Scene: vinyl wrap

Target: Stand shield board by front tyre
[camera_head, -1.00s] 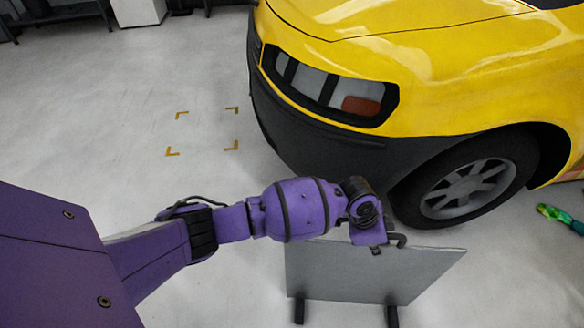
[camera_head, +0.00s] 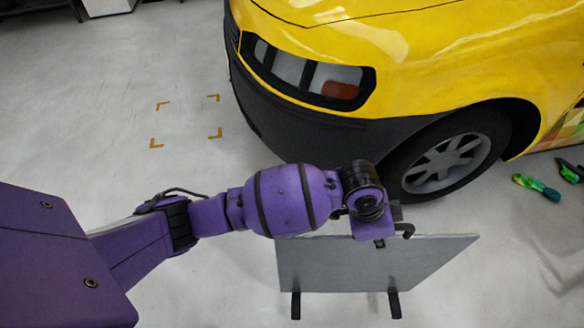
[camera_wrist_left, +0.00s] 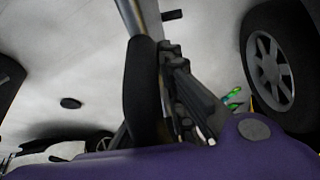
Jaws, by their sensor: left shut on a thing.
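The shield board (camera_head: 350,266) is a flat grey panel with two dark feet, upright in front of the yellow car. My left gripper (camera_head: 398,222) is at its top edge and shut on it; my wrist hides part of that edge. In the left wrist view the gripper (camera_wrist_left: 170,95) has its dark fingers around the board's thin edge (camera_wrist_left: 136,16). The front tyre (camera_head: 447,166) is just behind the board, with a gap of floor at the right; it also shows in the left wrist view (camera_wrist_left: 270,65). My right gripper is not in view.
The yellow car (camera_head: 430,60) fills the upper right. Orange corner marks (camera_head: 157,143) lie on the floor at the left. Green and dark tools (camera_head: 537,187) lie on the floor at the right. The floor at the left and lower right is clear.

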